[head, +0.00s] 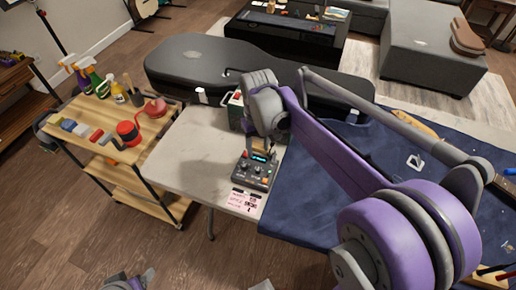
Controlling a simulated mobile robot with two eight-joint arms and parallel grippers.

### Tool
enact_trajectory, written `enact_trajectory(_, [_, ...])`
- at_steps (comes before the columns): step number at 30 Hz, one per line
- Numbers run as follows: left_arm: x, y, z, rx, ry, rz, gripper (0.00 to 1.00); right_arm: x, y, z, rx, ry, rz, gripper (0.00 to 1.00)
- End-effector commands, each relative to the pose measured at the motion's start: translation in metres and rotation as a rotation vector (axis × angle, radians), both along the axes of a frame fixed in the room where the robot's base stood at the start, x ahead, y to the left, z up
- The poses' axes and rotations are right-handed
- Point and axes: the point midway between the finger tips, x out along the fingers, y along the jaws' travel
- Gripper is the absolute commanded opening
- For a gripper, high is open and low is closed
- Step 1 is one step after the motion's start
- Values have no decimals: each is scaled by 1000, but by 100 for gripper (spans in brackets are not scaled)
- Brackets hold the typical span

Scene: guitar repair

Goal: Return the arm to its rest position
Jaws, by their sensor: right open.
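My right arm (345,160), purple and grey, reaches in from the lower right over the blue mat. Its gripper (262,148) points down just above and behind a dark grey electronic device (255,171) with a lit display and knobs. The right gripper is open; the small gap between it and the device is hard to judge. A grey and purple part of my left arm (130,281) shows at the bottom edge, mostly cut off, and its jaws cannot be made out.
A pink-white note (244,199) lies before the device on the pale table (200,150). A dark green box (236,110) stands behind the gripper. The blue mat (290,205) covers the right. A wooden cart (95,150) with bottles is left; a black guitar case (200,62) lies behind.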

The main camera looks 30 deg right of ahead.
Motion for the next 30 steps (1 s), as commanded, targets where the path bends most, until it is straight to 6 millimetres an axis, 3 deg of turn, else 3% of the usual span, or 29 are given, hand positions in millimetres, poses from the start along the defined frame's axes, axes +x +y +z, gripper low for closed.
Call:
enact_trajectory(10, [0, 0, 0, 0, 0, 0, 76, 0, 0, 0, 0, -1, 0, 52])
enact_trajectory(14, [1, 0, 3, 0, -1, 0, 76, -9, 6, 5, -3, -24, 5, 52])
enact_trajectory(17, [2, 0, 10, 0, -4, 0, 76, -28, 17, 13, -10, -73, 17, 52])
enact_trajectory(22, [5, 0, 24, 0, -10, 0, 76, -76, 41, 23, -21, -206, 39, 52])
enact_trajectory(30, [11, 0, 44, 0, -20, 0, 76, -139, 65, 12, -23, -400, 72, 52])
